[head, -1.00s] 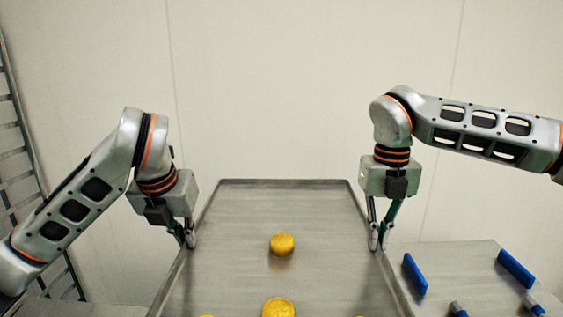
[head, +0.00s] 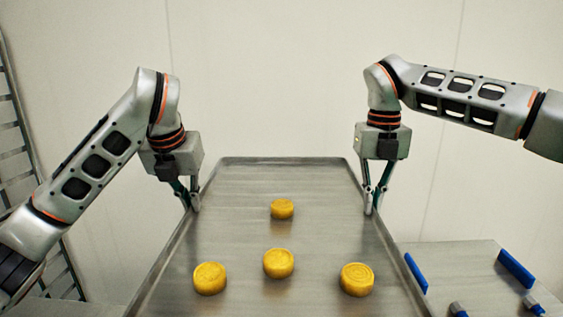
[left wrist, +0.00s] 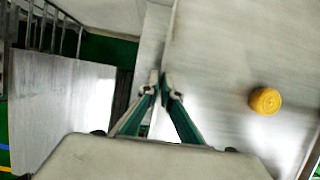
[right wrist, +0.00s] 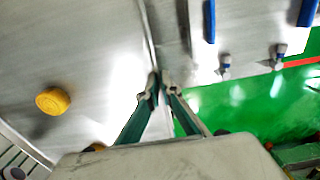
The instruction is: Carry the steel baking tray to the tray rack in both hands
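The steel baking tray (head: 240,185) fills the middle of the head view, with several round yellow pieces (head: 278,263) on it. My left gripper (head: 191,206) is shut on its left rim, and my right gripper (head: 371,208) is shut on its right rim. In the left wrist view the fingertips (left wrist: 159,88) pinch the tray's edge from both sides. In the right wrist view the fingertips (right wrist: 158,90) do the same. The tray appears roughly level. The tray rack (head: 22,150) stands at the left edge of the head view, only partly visible.
A steel table (head: 450,262) at lower right carries blue-edged guides (head: 515,268) and small fittings. Another flat metal surface (left wrist: 60,110) lies beside the tray in the left wrist view. A pale wall closes off the back. Green floor (right wrist: 240,110) shows below.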

